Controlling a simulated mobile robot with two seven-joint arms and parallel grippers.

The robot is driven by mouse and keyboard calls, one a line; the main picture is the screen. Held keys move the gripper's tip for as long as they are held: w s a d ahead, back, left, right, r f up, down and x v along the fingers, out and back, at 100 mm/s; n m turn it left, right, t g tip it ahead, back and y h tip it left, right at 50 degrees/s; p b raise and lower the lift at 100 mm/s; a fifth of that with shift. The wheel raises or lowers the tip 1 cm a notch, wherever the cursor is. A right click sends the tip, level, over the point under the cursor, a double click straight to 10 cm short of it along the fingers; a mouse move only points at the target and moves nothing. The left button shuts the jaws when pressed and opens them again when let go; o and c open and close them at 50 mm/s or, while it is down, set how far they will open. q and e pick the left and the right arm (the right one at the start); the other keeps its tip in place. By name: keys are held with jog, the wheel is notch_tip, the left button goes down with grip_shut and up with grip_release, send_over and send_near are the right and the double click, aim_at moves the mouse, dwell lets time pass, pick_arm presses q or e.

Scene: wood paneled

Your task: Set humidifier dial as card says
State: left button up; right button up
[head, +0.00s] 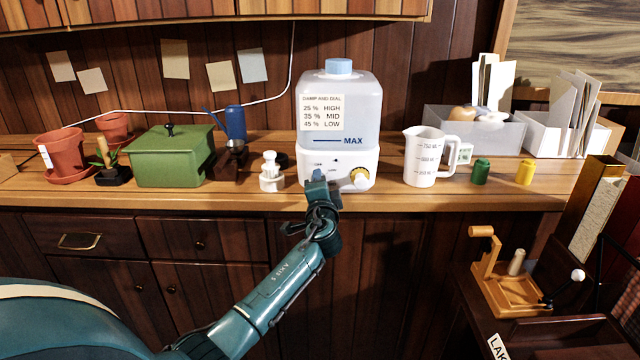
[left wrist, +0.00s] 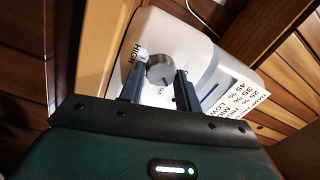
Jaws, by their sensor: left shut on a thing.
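The humidifier (head: 365,105) stands on the counter, a clear tank with a blue cap on a white base. A card (head: 322,113) on its tank reads 25% HIGH, 35% MID, 45% LOW. My left gripper (head: 318,182) is at the base's front, shut on the grey round dial (left wrist: 160,71). In the left wrist view the fingers of this gripper (left wrist: 160,84) sit on either side of the dial. HIGH is printed beside it; its pointer is unclear. The gripper hides the dial in the head view. My right gripper is out of view.
A white bottle-like item (head: 270,172) and a green box (head: 168,157) stand left; green and yellow pots stand right.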

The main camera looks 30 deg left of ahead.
pick_arm(q)
jog(key=m+p, duration=0.1)
jog(key=m, duration=0.3)
jog(key=shift+f+m, duration=0.15)
jog(key=shift+m, duration=0.15)
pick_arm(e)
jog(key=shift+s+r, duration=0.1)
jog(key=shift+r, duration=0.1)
pick_arm(q)
jog(key=o, duration=1)
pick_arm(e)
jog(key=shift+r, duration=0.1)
pick_arm(q)
jog(key=shift+s, duration=0.1)
jog(key=v, duration=1.3)
jog(key=shift+f, duration=0.15)
